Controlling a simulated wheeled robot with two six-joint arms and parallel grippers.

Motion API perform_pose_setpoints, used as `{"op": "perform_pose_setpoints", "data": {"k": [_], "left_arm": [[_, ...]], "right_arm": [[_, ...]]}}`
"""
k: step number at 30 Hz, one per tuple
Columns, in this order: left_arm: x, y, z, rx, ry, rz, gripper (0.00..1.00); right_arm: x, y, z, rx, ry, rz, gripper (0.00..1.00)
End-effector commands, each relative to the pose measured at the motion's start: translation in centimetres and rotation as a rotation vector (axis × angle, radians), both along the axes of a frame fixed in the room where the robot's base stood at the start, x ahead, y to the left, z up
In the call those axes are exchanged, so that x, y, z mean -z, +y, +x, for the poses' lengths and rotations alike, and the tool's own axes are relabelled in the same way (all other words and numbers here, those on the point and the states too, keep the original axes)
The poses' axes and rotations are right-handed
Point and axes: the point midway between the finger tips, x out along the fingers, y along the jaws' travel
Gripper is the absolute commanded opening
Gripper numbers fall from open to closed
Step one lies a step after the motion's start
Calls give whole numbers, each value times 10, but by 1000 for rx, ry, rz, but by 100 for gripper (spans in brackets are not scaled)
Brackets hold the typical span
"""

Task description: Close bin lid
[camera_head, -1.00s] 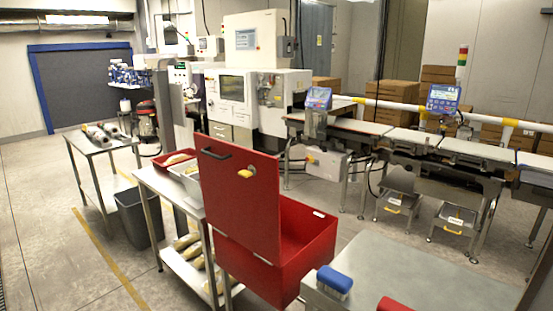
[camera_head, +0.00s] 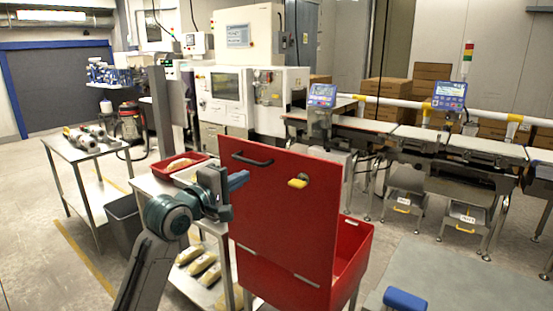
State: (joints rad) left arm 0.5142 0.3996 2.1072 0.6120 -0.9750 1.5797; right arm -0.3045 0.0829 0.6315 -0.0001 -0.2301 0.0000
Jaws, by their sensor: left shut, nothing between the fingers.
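The red bin (camera_head: 352,258) stands in the lower middle of the head view. Its red lid (camera_head: 322,213) stands upright and open, with a black handle (camera_head: 252,160) near its top left and a yellow latch (camera_head: 298,183) right of it. The lid hides much of the bin's inside. My left gripper (camera_head: 238,181) is shut and empty, in front of the lid's left part, below the black handle. I cannot tell whether it touches the lid. My right gripper is not in view.
A steel table (camera_head: 440,285) with a blue-topped object (camera_head: 404,300) is at the lower right. A steel rack with a red tray (camera_head: 172,172) above and several wrapped loaves (camera_head: 200,262) below stands left of the bin. The conveyor (camera_head: 450,145) runs behind.

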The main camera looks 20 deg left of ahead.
Motion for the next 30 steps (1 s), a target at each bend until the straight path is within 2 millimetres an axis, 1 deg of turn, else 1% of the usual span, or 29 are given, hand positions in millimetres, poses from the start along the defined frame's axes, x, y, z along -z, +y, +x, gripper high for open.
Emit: {"op": "perform_pose_setpoints", "data": {"k": [1, 3, 5, 8, 11, 18, 21, 25, 30], "left_arm": [[-10, -4, -6, 11, -13, -12, 0], [-18, -7, -9, 20, -18, -24, 0], [-20, -9, -7, 22, -19, -29, 0], [-21, -13, 4, 23, -17, -32, 0], [-23, -19, 21, 23, -16, -32, 0], [-25, -37, 70, 22, -17, -30, 0], [-26, -43, 88, 22, -16, -29, 0], [-25, -49, 106, 21, -17, -27, 0], [-24, -53, 118, 20, -18, -25, 0]], "right_arm": [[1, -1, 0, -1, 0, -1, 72], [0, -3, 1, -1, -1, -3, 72], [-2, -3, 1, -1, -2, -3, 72], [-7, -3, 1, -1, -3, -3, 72], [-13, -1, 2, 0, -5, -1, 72], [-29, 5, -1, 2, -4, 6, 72], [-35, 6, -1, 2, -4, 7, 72], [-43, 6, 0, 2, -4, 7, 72], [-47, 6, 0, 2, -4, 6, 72]]}}
